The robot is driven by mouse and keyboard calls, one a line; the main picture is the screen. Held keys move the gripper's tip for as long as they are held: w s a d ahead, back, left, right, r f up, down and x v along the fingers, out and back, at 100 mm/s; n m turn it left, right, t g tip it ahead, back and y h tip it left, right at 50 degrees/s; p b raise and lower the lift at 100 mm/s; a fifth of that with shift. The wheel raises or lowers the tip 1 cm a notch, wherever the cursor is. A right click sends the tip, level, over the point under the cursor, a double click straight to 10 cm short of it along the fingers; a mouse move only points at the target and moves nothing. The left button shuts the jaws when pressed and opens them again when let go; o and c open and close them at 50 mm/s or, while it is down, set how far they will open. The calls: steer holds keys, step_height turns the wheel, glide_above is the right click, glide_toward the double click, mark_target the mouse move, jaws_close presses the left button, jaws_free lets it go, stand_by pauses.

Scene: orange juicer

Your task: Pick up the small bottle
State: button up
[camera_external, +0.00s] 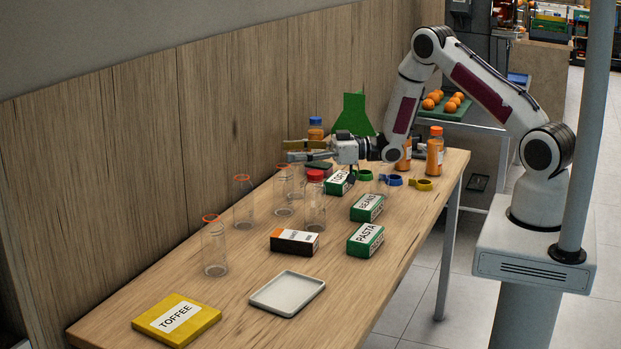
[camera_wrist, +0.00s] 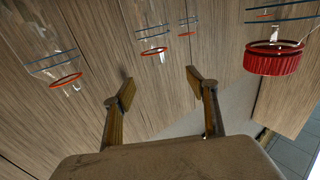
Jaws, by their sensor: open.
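My gripper (camera_external: 291,150) is open and empty, held level above the far half of the table. In the wrist view its two fingers (camera_wrist: 160,90) are spread with nothing between them. Several clear bottles with orange rims stand on the table, including a near one (camera_external: 215,250) and one further back (camera_external: 244,207). A clear bottle with a red cap (camera_external: 315,210) stands just in front of the gripper and below it. It shows at the upper right of the wrist view (camera_wrist: 273,60). I cannot tell which one is the small bottle.
Juice bottles (camera_external: 435,155) stand at the far end, one with a blue cap (camera_external: 315,130) near the wall. Boxes of beans (camera_external: 367,207), pasta (camera_external: 365,240) and toffee (camera_external: 177,320) lie around. A white tray (camera_external: 287,293) is in front. The wooden wall (camera_external: 130,150) borders the left.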

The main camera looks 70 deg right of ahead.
mark_target(284, 175)
steer(key=shift+f, duration=1.15)
steer(key=shift+w+a+f, duration=0.25)
steer(key=shift+w+f, duration=0.15)
steer(key=shift+f, duration=0.4)
steer(key=shift+w+a+f, duration=0.3)
steer(key=shift+w+f, duration=0.15)
steer(key=shift+f, duration=0.3)
steer(key=shift+w+a+f, duration=0.25)
steer(key=shift+w+f, duration=0.15)
steer(key=shift+f, duration=0.4)
steer(key=c, duration=1)
